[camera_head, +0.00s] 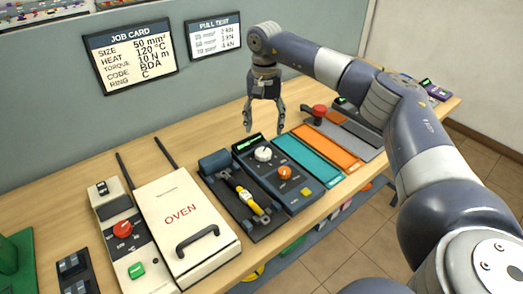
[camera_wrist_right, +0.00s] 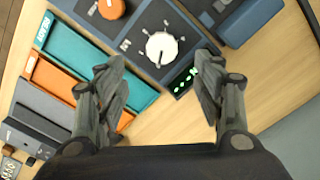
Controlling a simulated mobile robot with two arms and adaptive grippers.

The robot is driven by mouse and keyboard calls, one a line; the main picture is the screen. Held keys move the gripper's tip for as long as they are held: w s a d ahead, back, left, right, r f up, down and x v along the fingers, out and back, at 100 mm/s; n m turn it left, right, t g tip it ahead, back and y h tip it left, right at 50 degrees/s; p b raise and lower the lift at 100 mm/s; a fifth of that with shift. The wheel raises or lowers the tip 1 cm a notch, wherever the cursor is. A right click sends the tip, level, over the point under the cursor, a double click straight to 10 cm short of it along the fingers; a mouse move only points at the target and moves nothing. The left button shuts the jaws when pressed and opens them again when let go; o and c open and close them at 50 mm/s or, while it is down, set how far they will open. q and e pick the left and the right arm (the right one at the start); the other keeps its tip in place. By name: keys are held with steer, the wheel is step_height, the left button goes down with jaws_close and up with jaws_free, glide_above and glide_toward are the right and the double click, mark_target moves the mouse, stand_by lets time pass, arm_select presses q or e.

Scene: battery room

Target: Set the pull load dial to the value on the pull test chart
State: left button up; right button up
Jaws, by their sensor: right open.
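The pull test chart (camera_head: 215,36) hangs on the wall; its small rows end in kN values, too small to read surely. The job card (camera_head: 131,57) beside it shows size 50 mm². The dark test unit (camera_head: 302,203) on the bench has a white dial (camera_head: 263,154), an orange knob (camera_head: 285,172) and a green-lit display (camera_head: 247,142). I cannot read which knob is the pull load dial. My right gripper (camera_head: 264,124) is open and empty, above the unit's display end. In the right wrist view, the white dial (camera_wrist_right: 162,48) lies between and beyond the fingertips, apart from them.
The oven (camera_head: 187,224) and a heater-like panel with a red knob (camera_head: 123,229) stand to the left. A clamp fixture with a yellow part (camera_head: 245,197) adjoins the unit. Teal (camera_head: 308,160) and orange (camera_head: 328,146) trays lie right. Bare bench shows behind the unit.

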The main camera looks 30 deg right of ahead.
mark_target(263, 152)
step_height(263, 152, down, 3)
steer(key=shift+r+b, duration=0.2)
steer(key=shift+b, duration=0.6)
steer(key=shift+w+f+b, duration=0.1)
steer(key=shift+f+b, duration=0.45)
steer(key=shift+f, duration=0.1)
step_height(263, 152, down, 3)
steer(key=b, duration=0.3)
steer(key=shift+f, duration=0.2)
step_height(263, 152, down, 3)
steer(key=shift+r+b, duration=0.15)
steer(key=shift+b, duration=0.95)
steer(key=c, duration=1)
arm_select(q)
step_height(263, 152, down, 8)
steer(key=shift+f, duration=0.25)
arm_select(e)
steer(key=shift+c, duration=0.2)
